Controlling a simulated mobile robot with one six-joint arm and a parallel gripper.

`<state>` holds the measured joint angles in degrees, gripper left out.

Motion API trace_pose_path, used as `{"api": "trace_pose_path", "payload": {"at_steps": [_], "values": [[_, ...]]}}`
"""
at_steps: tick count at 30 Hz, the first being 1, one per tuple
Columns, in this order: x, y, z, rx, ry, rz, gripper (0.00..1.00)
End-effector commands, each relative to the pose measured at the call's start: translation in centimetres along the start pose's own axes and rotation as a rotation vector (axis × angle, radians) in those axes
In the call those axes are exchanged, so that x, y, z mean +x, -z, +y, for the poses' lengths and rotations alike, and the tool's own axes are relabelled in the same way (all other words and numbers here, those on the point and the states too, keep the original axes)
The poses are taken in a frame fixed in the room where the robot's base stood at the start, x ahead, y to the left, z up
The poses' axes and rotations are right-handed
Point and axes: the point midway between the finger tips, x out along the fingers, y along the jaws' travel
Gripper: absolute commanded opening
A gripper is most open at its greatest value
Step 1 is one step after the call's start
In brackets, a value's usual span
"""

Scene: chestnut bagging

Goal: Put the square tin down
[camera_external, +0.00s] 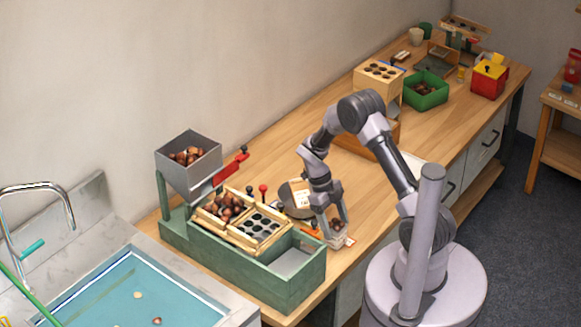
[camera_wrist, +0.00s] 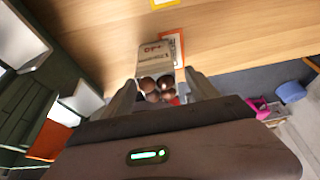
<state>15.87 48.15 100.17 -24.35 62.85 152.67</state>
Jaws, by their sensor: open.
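The square tin (camera_wrist: 154,58) is a pale grey box with lettering on one face and several brown chestnuts in its open top. In the external view the tin (camera_external: 341,241) appears to stand on the bench near its front edge, partly hidden by my fingers. My gripper (camera_external: 335,224) points down over it. In the wrist view my gripper (camera_wrist: 160,88) is open, with one finger on each side of the tin. I cannot tell whether either finger touches it.
An orange-edged card (camera_wrist: 178,42) lies beside the tin. The green sorting stand (camera_external: 285,282) with wooden trays is left of my gripper. A round grey scale-like object (camera_external: 293,198) stands just behind. Bare bench (camera_external: 365,195) lies to the right.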

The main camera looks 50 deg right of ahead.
Motion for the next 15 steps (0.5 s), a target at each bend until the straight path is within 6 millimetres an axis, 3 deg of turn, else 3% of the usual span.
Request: {"api": "trace_pose_path", "payload": {"at_steps": [9,15], "values": [[-8.6,0.2,0.0,0.0,0.001,-0.004,0.69],[-11.8,0.1,0.0,0.0,0.0,-0.002,0.69]]}}
